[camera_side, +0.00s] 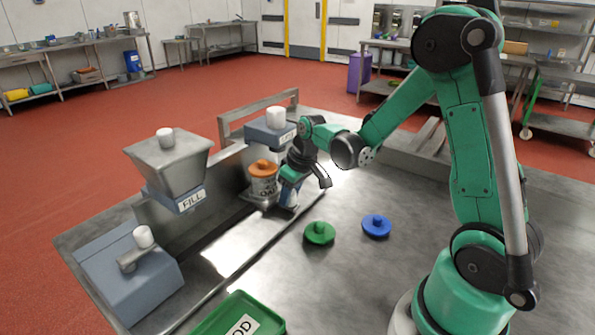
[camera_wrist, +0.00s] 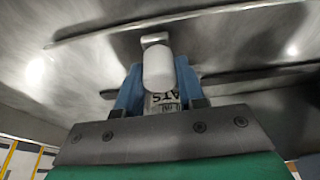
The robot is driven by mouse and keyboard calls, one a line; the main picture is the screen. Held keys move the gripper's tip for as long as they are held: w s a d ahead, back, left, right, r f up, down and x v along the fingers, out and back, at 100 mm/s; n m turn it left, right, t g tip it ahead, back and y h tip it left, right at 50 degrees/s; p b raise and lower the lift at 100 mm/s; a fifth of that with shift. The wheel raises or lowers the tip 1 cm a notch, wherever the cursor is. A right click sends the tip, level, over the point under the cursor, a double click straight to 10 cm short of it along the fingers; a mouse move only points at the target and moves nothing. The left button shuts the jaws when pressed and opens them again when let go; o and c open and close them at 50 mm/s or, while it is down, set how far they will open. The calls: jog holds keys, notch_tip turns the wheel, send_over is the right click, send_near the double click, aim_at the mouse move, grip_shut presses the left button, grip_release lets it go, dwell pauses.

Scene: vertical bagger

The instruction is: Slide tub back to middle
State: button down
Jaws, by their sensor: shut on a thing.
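The tub (camera_side: 262,187) has an orange lid (camera_side: 263,168) on it and a dark-lettered pale label. It stands upright on the metal track, beside and below the far station. My gripper (camera_side: 289,193) is low at the tub's right side. In the wrist view, a white knob (camera_wrist: 157,70) on a metal bracket sits between my blue fingers, and my gripper (camera_wrist: 158,88) appears shut on it. Part of the tub's label, reading "ATS" (camera_wrist: 163,103), shows behind the knob. The fingers and wrist hide whether the knob joins the tub's carrier.
The FILL station (camera_side: 170,160) stands left of the tub, with a blue-grey box (camera_side: 130,275) nearer. The far station (camera_side: 270,131) stands close to my wrist. Green (camera_side: 319,233) and blue (camera_side: 376,226) lids and a green bin (camera_side: 213,322) are on the table. The track between is clear.

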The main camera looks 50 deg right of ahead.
jog(key=shift+a, duration=0.1)
jog(key=shift+a, duration=2.4)
jog(key=shift+a, duration=0.95)
jog(key=shift+c, duration=1.8)
grip_release()
jog(key=shift+v, duration=2.5)
